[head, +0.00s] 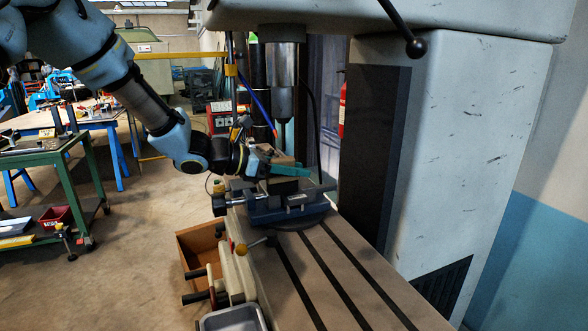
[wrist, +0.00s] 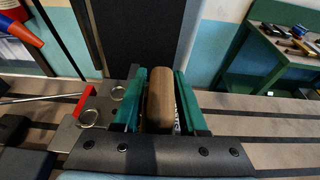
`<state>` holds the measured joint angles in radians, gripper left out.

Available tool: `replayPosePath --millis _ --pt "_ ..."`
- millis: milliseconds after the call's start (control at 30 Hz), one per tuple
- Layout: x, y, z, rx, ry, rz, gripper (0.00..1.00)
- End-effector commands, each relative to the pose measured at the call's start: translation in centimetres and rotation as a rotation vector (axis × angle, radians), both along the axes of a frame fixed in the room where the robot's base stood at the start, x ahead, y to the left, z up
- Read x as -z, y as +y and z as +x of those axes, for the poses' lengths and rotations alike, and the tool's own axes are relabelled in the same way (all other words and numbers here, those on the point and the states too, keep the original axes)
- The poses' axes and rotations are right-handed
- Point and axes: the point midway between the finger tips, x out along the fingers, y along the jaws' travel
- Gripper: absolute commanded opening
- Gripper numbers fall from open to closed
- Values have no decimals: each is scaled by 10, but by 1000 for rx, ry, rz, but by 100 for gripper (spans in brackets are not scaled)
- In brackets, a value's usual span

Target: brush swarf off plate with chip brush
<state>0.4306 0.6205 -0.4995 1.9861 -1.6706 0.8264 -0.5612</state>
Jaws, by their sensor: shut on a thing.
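My gripper (head: 290,170) is shut on the chip brush (head: 282,160), just above the vise on the machine table. In the wrist view my gripper (wrist: 160,85) has its teal fingers on both sides of the brush's brown wooden handle (wrist: 159,100). The brush's bristles are not clear in the wrist view; a dark patch below the fingers in the head view may be them. A blue vise (head: 270,212) sits under my gripper. I cannot clearly make out the plate or any swarf; my gripper and the brush cover part of the vise top.
The slotted machine table (head: 345,285) is clear in front of the vise. The spindle (head: 281,85) hangs close behind my gripper, and the machine column (head: 460,150) stands to the right. A grey tray (head: 233,318) and a wooden box (head: 192,250) are at the table's left.

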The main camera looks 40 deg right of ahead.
Motion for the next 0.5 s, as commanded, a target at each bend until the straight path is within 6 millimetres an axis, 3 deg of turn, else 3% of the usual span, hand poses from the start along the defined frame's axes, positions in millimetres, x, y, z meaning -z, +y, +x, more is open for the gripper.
replayPosePath --millis 500 --pt "6 -3 -1 1 0 0 0"
